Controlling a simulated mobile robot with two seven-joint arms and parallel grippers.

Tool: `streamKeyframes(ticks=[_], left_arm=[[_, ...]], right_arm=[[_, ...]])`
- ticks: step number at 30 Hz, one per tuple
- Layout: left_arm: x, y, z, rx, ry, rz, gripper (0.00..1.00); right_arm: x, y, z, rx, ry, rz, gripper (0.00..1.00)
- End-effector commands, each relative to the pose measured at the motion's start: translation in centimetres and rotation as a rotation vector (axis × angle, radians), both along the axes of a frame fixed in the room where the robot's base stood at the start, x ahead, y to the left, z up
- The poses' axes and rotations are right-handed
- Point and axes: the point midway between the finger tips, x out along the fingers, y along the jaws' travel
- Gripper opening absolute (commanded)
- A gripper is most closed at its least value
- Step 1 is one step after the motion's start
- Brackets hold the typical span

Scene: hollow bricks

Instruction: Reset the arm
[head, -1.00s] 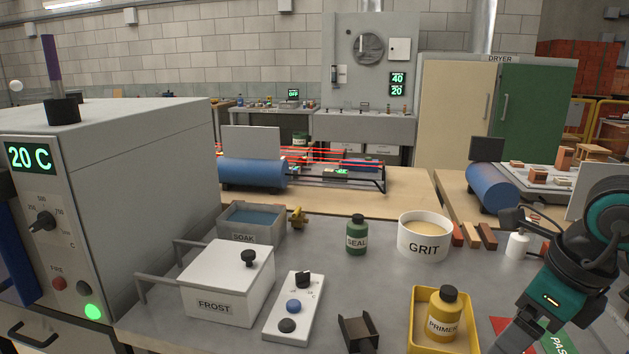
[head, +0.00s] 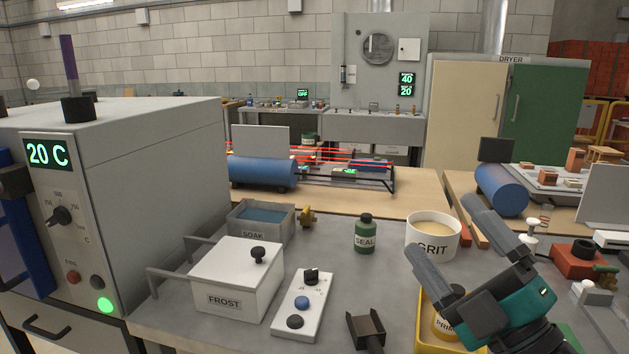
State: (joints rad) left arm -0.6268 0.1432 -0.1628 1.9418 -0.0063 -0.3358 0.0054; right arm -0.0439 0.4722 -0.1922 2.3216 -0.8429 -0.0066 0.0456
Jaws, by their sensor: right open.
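My right gripper (head: 442,226) reaches in from the lower right, teal and dark grey, with its two fingers spread apart and pointing up and left. Nothing is between its fingers. It is in front of the white GRIT bowl (head: 418,246) and hides part of it. It also covers much of the yellow tray (head: 424,338) and the PRIMER bottle (head: 443,326). I cannot tell its height above the bench. My left gripper is not in view.
A grey furnace (head: 165,170) reading 20 C stands at left. On the bench are the white FROST box (head: 232,283), SOAK basin (head: 240,235), green SEAL bottle (head: 364,235), white control box (head: 301,310) and dark open holder (head: 366,328). Bench between SEAL and the control box is clear.

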Motion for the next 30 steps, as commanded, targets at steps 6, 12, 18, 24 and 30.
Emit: streamKeyframes(ticks=[6, 12, 18, 24, 30], left_arm=[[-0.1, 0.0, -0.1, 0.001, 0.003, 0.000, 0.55], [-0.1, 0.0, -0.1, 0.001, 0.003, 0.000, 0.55], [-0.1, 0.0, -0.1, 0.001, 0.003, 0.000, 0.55], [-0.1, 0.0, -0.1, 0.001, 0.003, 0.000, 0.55], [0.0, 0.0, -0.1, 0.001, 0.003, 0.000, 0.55]], right_arm=[[1.3, -6.4, -8.9, 0.405, 0.486, -0.281, 0.92], [-2.7, -8.8, -20.3, 0.657, 0.994, -0.512, 0.92], [-8.7, -8.1, -27.5, 0.766, 1.385, -0.649, 0.92], [-14.1, -6.6, -31.2, 0.804, 1.666, -0.727, 0.92], [-19.4, -5.0, -33.2, 0.811, 1.916, -0.779, 0.92]])
